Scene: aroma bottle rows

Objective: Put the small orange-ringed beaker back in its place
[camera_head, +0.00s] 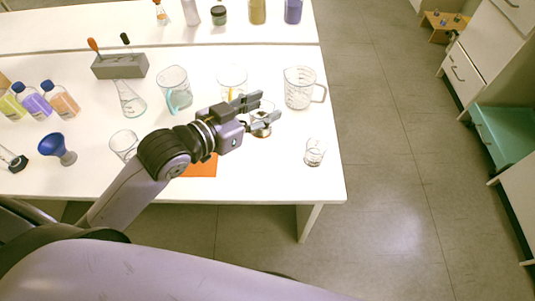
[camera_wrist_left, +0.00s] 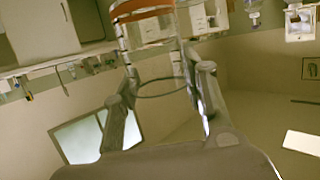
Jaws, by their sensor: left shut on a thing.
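My left gripper (camera_head: 262,112) reaches over the right half of the white table, its fingers shut around a small clear glass beaker (camera_head: 262,118). In the left wrist view the held beaker (camera_wrist_left: 160,86) sits between the two fingers (camera_wrist_left: 162,88), and an orange band shows on its glass. In the head view the fingers partly cover it, and I cannot tell whether its base touches the table. An orange mat (camera_head: 203,168) lies partly hidden under my left arm. My right gripper is not in view.
A glass jug (camera_head: 300,88) stands behind and right of the gripper, and a small glass (camera_head: 314,152) stands at front right. A beaker with an orange mark (camera_head: 232,80) and a teal-marked one (camera_head: 174,88) stand behind. The table's right edge is near.

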